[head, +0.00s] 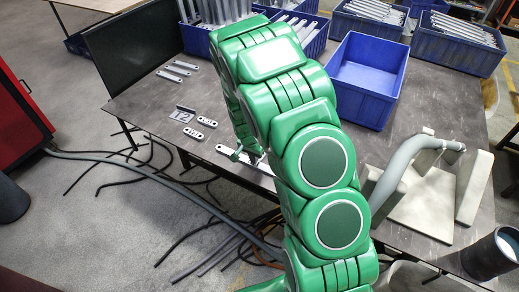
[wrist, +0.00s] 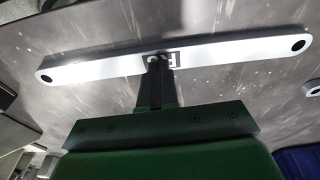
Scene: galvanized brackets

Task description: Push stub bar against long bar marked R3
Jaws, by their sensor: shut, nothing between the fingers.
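A long pale metal bar (wrist: 100,67) with a dark hole at each end spans the wrist view. A small dark-framed mark near its middle is partly covered by my fingertips and I cannot read it. In the head view the bar's left end (head: 225,150) shows near the table's front edge; my arm hides the rest. My gripper (wrist: 159,62) is shut and empty, its tips at the bar's middle; I cannot tell whether they touch it. Two short labelled bars (head: 207,121) (head: 193,133) lie left of the long bar. A short bar's end (wrist: 313,88) shows at the wrist view's right edge.
A plate marked T2 (head: 182,114) stands beside the short bars. Several plain bars (head: 179,69) lie farther back. An empty blue bin (head: 368,78) and several filled bins stand behind. A grey pipe fixture (head: 415,160) stands at right. The table's front edge is close to the long bar.

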